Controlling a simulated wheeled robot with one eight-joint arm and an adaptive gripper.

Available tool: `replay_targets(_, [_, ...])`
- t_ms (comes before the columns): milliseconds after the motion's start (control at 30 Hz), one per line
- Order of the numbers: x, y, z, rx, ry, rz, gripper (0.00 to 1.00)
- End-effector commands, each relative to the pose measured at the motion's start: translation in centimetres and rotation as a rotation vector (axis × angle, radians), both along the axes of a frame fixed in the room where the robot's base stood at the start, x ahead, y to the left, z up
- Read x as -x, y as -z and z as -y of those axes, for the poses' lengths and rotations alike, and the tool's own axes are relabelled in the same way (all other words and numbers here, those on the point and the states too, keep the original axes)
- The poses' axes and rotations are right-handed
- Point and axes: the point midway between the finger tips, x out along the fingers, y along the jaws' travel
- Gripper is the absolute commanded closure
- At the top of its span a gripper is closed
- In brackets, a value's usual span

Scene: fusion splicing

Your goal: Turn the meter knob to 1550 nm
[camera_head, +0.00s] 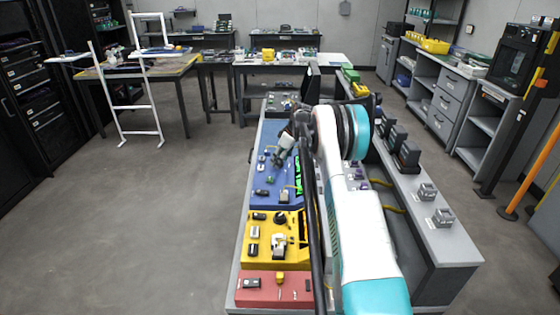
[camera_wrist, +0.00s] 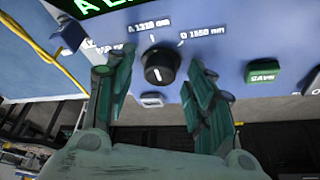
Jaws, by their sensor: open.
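The black round meter knob (camera_wrist: 161,64) is on the blue meter panel (camera_wrist: 226,66) in the wrist view. It carries a short white mark on its lower part in the picture. Printed labels read "A 1310 nm" above it and "D 1550 nm" to its upper right; one to the left is partly hidden. My gripper (camera_wrist: 161,78) is open, one green finger on each side of the knob, with visible gaps. I cannot tell its exact height over the panel. In the head view my gripper (camera_head: 283,152) is over the blue station; the knob cannot be made out there.
A green SAVE button (camera_wrist: 263,73) is right of the knob, and a small pale button (camera_wrist: 151,100) is below it. A yellow cable (camera_wrist: 32,38) lies at the left. In the head view, yellow (camera_head: 262,226) and red (camera_head: 258,288) stations are nearer on the bench.

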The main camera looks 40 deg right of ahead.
Motion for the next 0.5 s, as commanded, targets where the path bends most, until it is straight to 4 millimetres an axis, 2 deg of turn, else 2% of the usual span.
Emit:
replay_targets(267, [-0.05, 0.09, -0.03, 0.0, 0.0, 0.0, 0.51])
replay_targets(467, [-0.04, 0.09, -0.02, 0.0, 0.0, 0.0, 0.94])
replay_targets(500, [-0.04, 0.09, -0.02, 0.0, 0.0, 0.0, 0.95])
